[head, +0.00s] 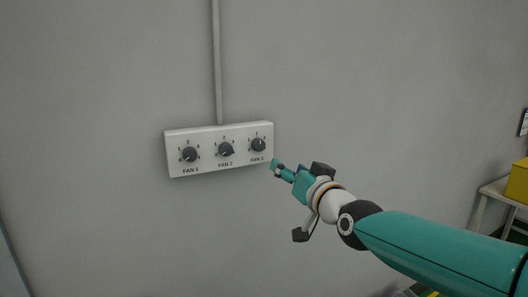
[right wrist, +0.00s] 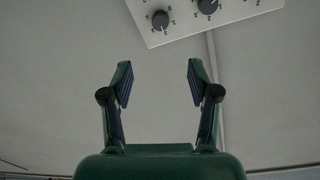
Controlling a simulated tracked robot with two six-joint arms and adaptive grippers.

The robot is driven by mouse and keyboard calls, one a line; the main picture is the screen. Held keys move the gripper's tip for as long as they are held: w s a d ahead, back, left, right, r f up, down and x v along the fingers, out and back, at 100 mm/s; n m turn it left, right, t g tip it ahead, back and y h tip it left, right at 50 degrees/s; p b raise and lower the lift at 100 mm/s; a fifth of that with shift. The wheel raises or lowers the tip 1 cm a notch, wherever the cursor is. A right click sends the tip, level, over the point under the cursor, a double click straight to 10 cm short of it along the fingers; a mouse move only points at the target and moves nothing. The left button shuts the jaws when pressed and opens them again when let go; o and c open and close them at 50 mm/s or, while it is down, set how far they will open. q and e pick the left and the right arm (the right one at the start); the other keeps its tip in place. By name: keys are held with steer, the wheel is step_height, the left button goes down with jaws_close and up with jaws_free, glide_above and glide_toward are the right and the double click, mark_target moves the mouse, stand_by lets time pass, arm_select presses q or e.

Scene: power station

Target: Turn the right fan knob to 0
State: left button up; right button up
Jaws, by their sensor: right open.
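The white fan control box (head: 219,166) is on the grey wall and carries three dark round knobs in a row. The right fan knob (head: 258,145), labelled FAN 3, is at the box's right end; its exact setting is too small to read. My right gripper (head: 279,167) is just right of and slightly below that knob, apart from it. In the right wrist view, its two fingers (right wrist: 160,85) are spread with nothing between them. The box (right wrist: 185,31) appears upside down at the top there, with the right fan knob (right wrist: 160,19) beyond the fingers. My left gripper is out of view.
The FAN 1 knob (head: 190,154) and FAN 2 knob (head: 226,149) sit left of the right knob. A grey conduit (head: 217,65) rises from the box. A table (head: 494,191) with a yellow box (head: 518,182) is at far right. The surrounding wall is clear.

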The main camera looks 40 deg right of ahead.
mark_target(260, 147)
steer(key=p+x, duration=0.5)
steer(key=x, duration=1)
steer(key=shift+w+d+p, duration=0.1)
steer(key=shift+w+p, duration=0.05)
steer(key=shift+p, duration=0.2)
steer(key=shift+w+d+f, duration=0.1)
steer(key=shift+w+d, duration=0.1)
steer(key=shift+w, duration=0.35)
jaws_close()
